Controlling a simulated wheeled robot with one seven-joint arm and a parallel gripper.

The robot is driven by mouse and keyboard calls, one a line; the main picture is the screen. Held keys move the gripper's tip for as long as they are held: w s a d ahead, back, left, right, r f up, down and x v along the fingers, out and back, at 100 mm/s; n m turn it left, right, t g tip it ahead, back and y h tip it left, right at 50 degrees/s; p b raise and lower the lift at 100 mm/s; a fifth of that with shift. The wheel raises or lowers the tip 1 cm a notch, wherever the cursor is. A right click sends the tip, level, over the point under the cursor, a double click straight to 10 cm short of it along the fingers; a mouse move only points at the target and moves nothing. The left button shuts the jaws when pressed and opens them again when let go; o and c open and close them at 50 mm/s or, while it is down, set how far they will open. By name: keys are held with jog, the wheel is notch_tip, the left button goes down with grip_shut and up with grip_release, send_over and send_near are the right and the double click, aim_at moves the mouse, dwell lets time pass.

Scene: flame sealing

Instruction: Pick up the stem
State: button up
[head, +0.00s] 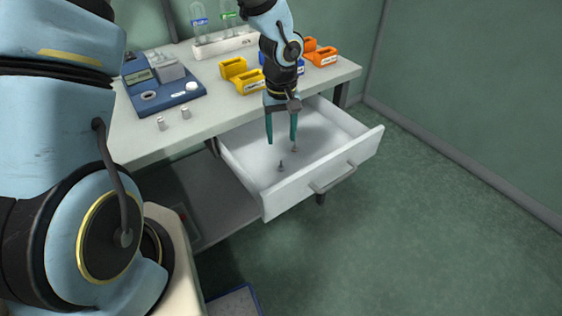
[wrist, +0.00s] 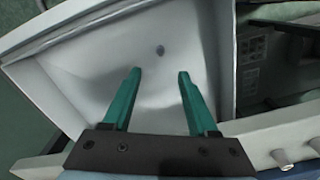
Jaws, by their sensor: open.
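A small dark grey stem-like piece (head: 281,166) stands on the floor of the open white drawer (head: 245,165). A small dark piece also shows in the wrist view (wrist: 160,50), just beyond the fingertips and roughly centred between them. A second small dark shape (head: 293,149) shows under the right fingertip in the head view; I cannot tell whether it is another piece. My gripper (head: 281,141) points down over the drawer with its two teal fingers apart. In the wrist view the gap (wrist: 160,72) between the fingers is empty.
The drawer's front panel with its handle (head: 332,178) and its side walls surround the pieces. On the table above are a blue device (head: 165,92), yellow holders (head: 240,75), orange holders (head: 320,54), a white tube rack (head: 222,45) and two small cylinders (head: 185,112).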

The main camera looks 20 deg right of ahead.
aim_at(281, 160)
notch_tip(281, 160, down, 5)
jog(key=shift+f, duration=0.15)
jog(key=shift+f+p, duration=1.25)
jog(key=shift+f, duration=1.35)
grip_shut()
